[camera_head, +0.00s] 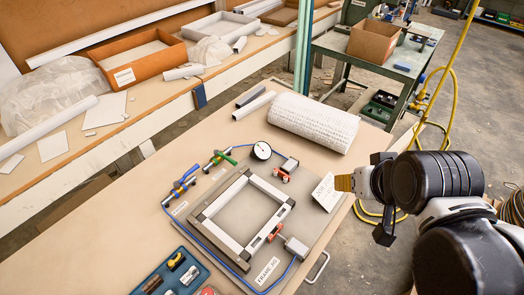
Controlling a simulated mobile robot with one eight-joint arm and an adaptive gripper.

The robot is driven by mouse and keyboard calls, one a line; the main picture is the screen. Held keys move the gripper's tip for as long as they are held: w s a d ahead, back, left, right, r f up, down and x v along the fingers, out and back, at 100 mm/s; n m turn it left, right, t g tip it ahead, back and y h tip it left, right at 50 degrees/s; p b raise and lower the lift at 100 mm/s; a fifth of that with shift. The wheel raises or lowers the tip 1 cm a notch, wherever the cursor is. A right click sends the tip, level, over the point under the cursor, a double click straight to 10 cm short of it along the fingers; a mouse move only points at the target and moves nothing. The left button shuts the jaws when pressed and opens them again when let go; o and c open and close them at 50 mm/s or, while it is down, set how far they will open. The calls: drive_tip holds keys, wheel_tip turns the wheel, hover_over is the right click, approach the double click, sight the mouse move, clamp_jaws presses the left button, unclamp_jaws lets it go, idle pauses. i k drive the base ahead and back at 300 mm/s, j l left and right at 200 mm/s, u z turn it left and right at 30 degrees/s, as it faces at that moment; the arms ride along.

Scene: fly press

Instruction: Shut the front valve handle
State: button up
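Two small valves sit on the hose line at the back left of the frame jig (268,222). The nearer valve (182,187) has blue parts and lies along the blue hose. My gripper (347,183) is at the right, over the right edge of the board and well apart from both valves. Its tan tip points left. I cannot make out separate fingers or a gap, and nothing held is visible.
A white card (326,192) is close to my gripper. A white textured roll (313,122) lies behind the jig. A blue tool tray (172,278) is at the front left. The table left of the valves is clear.

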sight(176, 183)
drive_tip(key=u, duration=1.25)
drive_tip(key=l, duration=0.15)
drive_tip(key=u, duration=0.05)
